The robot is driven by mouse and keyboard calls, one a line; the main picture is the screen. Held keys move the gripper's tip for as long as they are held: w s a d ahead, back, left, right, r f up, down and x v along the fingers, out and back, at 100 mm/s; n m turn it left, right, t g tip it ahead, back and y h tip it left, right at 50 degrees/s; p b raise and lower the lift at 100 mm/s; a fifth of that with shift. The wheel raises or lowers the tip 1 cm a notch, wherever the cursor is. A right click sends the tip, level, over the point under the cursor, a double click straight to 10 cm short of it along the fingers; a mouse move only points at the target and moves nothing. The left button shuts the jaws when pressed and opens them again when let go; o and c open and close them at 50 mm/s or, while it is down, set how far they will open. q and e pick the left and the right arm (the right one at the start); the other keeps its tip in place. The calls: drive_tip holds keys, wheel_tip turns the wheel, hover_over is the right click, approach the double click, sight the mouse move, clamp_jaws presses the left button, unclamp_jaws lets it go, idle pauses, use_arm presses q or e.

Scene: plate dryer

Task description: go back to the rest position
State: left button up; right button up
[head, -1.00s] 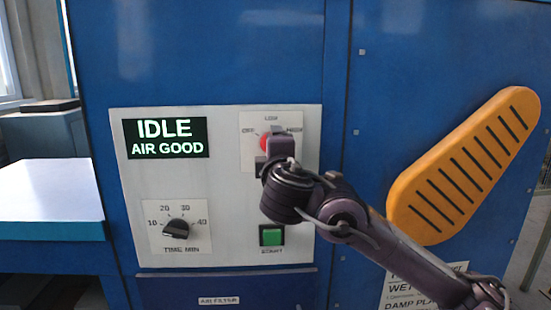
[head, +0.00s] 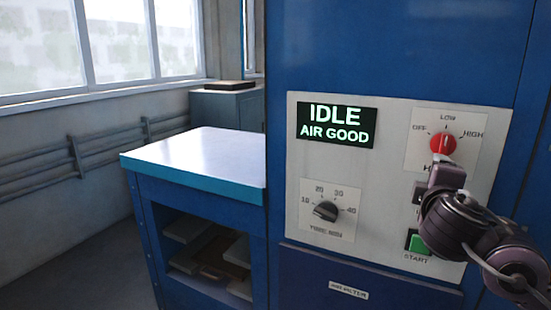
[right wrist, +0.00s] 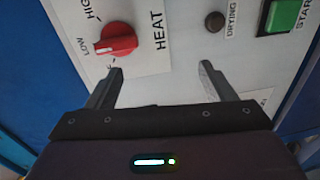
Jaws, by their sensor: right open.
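My right gripper (head: 438,178) is in front of the white control panel (head: 395,245), just below the red heat knob (head: 442,143). In the right wrist view its two fingers (right wrist: 161,70) are spread apart with nothing between them. The red knob (right wrist: 116,39) shows there beyond the left finger, apart from it. The knob's white mark points roughly at LOW. The gripper and wrist hide part of the panel under the knob. My left gripper is in neither view.
The display (head: 336,125) reads IDLE, AIR GOOD. A time knob (head: 326,210) and a green start button (head: 418,243) sit on the panel. A blue bench (head: 195,158) with a pale top stands left of the blue machine. Open floor lies further left.

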drive_tip(key=s+a+f+m+g+y, duration=0.1)
drive_tip(key=s+a+f+g+y, duration=0.15)
drive_tip(key=f, duration=0.55)
drive_tip(key=s+a+f+m+g+y, duration=0.1)
drive_tip(key=s+a+f, duration=0.1)
drive_tip(key=a+f, duration=0.35)
drive_tip(key=s+a+f+m+g+y, duration=0.1)
drive_tip(key=s+a+f, duration=0.1)
drive_tip(key=f, duration=0.7)
drive_tip(key=s+a+f+m+g+y, duration=0.2)
drive_tip(key=s+f+m+g, duration=0.15)
drive_tip(key=s+f, duration=0.55)
drive_tip(key=s+a+f+m+g+y, duration=0.2)
drive_tip(key=s+a+f+m+g, duration=0.15)
drive_tip(key=s+f, duration=0.5)
wheel_tip(320, 180, down, 26)
drive_tip(key=s+g, duration=0.1)
drive_tip(key=s, duration=0.1)
drive_tip(key=s+d+f, duration=0.2)
drive_tip(key=s+f, duration=0.8)
drive_tip(key=s+d+f+g, duration=0.1)
drive_tip(key=s+d+f, duration=0.1)
drive_tip(key=s+f, duration=0.8)
drive_tip(key=shift+s+d+n+h, duration=0.15)
drive_tip(key=shift+s+n+h, duration=0.1)
drive_tip(key=shift+n+h, duration=0.1)
